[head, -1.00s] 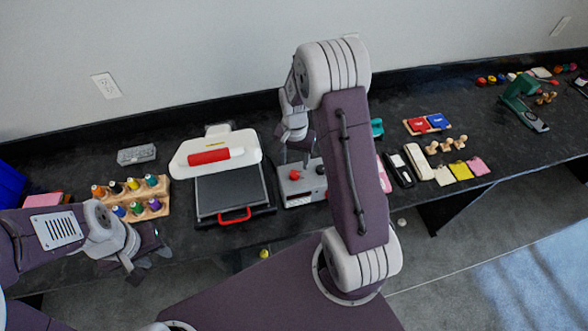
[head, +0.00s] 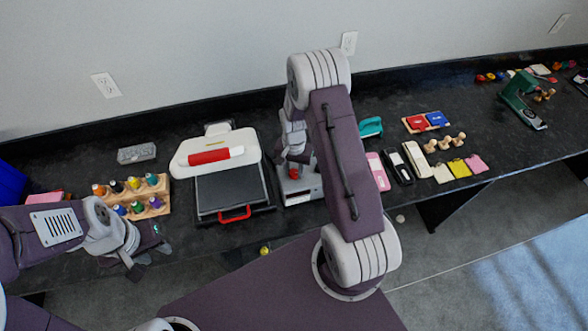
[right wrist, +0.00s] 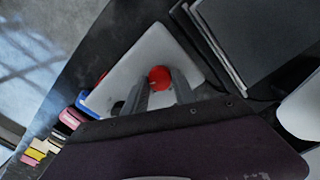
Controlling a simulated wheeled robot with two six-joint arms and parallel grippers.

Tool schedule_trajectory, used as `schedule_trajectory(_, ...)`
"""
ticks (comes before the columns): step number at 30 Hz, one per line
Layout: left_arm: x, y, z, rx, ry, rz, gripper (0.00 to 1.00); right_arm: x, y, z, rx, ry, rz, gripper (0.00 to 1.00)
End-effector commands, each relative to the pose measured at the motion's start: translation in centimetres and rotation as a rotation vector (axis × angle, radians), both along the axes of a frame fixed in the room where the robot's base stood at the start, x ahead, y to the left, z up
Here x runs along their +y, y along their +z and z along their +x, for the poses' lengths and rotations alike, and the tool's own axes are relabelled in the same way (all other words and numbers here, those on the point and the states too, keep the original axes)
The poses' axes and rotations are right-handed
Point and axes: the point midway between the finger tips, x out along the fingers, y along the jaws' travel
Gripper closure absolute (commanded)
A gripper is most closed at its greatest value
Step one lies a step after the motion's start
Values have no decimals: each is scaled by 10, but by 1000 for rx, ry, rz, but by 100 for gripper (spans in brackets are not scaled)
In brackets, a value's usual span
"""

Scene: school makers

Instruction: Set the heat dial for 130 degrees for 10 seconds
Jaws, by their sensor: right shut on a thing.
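The control box (head: 312,192) is pale grey and stands just right of the heat press (head: 232,188). In the head view a red dial (head: 294,174) shows on its left part. My right gripper (head: 293,163) reaches down over the box. In the right wrist view its fingers (right wrist: 161,86) are on either side of the round red dial (right wrist: 159,77) and shut on it. A second bit of red (right wrist: 102,76) shows at the box's edge. Any marks or display on the box cannot be read. My left gripper (head: 150,261) is open and empty at the table's front left.
The heat press has a white upper part and a red front handle (head: 235,215). A wooden rack of coloured bottles (head: 132,197) stands to its left. A pink pad (head: 378,172), a dark case and stamps lie right of the box. Black table is free behind.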

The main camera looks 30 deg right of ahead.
Motion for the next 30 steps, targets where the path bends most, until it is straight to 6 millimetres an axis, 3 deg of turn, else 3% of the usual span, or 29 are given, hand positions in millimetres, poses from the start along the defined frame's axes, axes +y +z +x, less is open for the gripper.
schedule_trajectory(11, 0, -1, 0, 0, 0, 0, 64, 0, 1, 0, 1, 143, 0, 100)
schedule_trajectory(30, 0, -4, 0, 0, 0, 0, 64, 0, 1, 0, 0, 738, 0, 100)
